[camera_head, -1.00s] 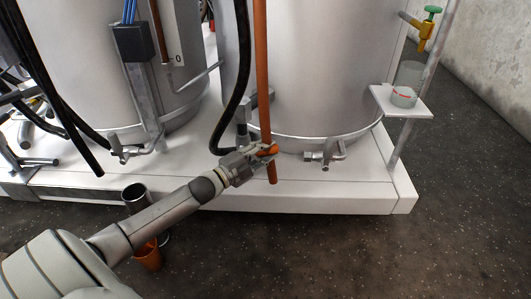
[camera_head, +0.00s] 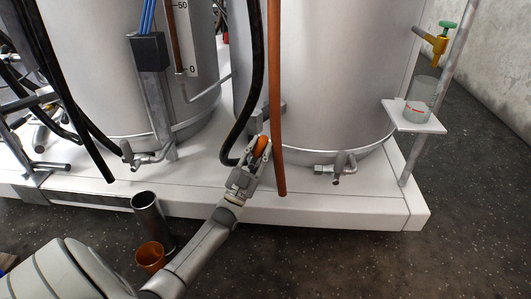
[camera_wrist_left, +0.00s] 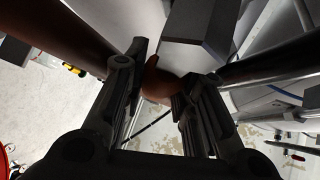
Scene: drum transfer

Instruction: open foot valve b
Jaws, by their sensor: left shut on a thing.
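My left gripper (camera_head: 256,160) reaches in from the lower left to the foot of the right tank (camera_head: 318,80). It is shut on an orange handle (camera_head: 262,146) just left of the hanging orange hose (camera_head: 277,110). The left wrist view shows the rounded, reddish-brown handle (camera_wrist_left: 158,82) between the two fingers. The valve body behind the handle is mostly hidden by the gripper. I cannot read any label marking it as valve b. My right gripper is not in view.
A black hose (camera_head: 255,80) hangs close to the left gripper. Small steel valves sit at the left tank's foot (camera_head: 150,158) and right tank's foot (camera_head: 340,168). A beaker (camera_head: 420,98) stands on a side shelf.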

